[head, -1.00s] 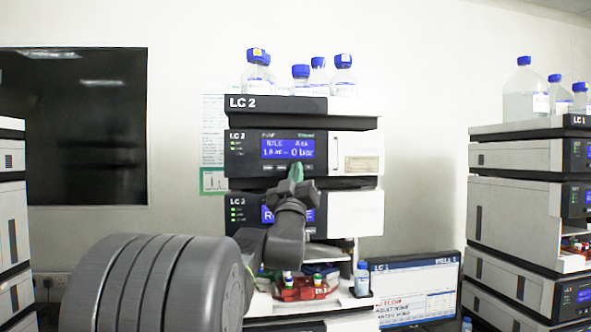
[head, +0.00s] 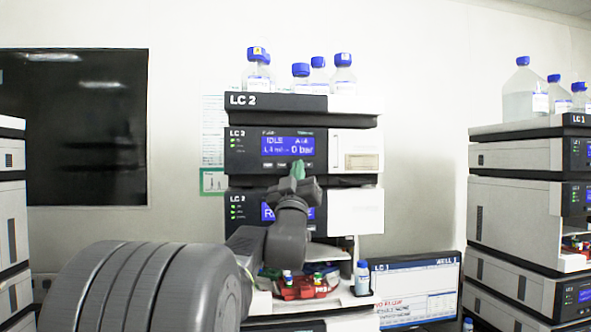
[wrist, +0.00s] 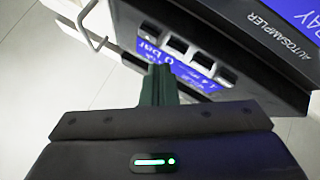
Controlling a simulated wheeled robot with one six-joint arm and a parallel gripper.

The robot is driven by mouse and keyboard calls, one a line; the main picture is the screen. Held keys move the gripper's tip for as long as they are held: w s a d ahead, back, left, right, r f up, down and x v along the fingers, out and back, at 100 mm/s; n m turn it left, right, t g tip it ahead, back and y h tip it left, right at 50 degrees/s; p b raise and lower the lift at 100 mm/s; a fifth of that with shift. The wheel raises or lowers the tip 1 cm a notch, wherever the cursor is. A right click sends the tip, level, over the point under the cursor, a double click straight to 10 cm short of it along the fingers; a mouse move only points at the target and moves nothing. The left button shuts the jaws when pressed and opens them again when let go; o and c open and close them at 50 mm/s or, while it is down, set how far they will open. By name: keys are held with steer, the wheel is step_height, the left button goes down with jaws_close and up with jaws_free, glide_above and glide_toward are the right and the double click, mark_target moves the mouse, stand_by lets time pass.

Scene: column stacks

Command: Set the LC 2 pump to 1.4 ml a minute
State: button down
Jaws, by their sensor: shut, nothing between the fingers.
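The LC 2 pump (head: 235,150) is the upper module of the middle stack, under the LC 2 label. Its blue display (head: 288,146) reads IDLE, what looks like 1.4 ml, and 0 bar. A row of small buttons (head: 268,165) sits below the display; the wrist view shows several pale buttons (wrist: 203,60) beside the blue screen. My gripper (head: 298,170) has its green fingers together, empty, at the button row. In the wrist view the fingers (wrist: 158,86) point at the panel by the buttons. They hide part of the row, and I cannot tell whether they touch a button.
Blue-capped bottles (head: 343,76) stand on top of the stack. Below the pump is another module with a display (head: 268,213), partly behind my arm, then an open bay with vials (head: 300,290). A monitor (head: 416,290) and the LC 1 stack (head: 515,160) stand at right.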

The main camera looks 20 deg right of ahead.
steer(key=s+b, duration=0.1)
steer(key=s, duration=0.1)
steer(key=s+a+b, duration=0.1)
steer(key=s+b, duration=0.1)
steer(key=shift+s, duration=0.4)
stand_by(0.6)
steer(key=s+p, duration=0.1)
steer(key=s+a, duration=0.1)
steer(key=s, duration=0.1)
steer(key=shift+s+p, duration=0.3)
steer(key=shift+p, duration=0.05)
stand_by(0.6)
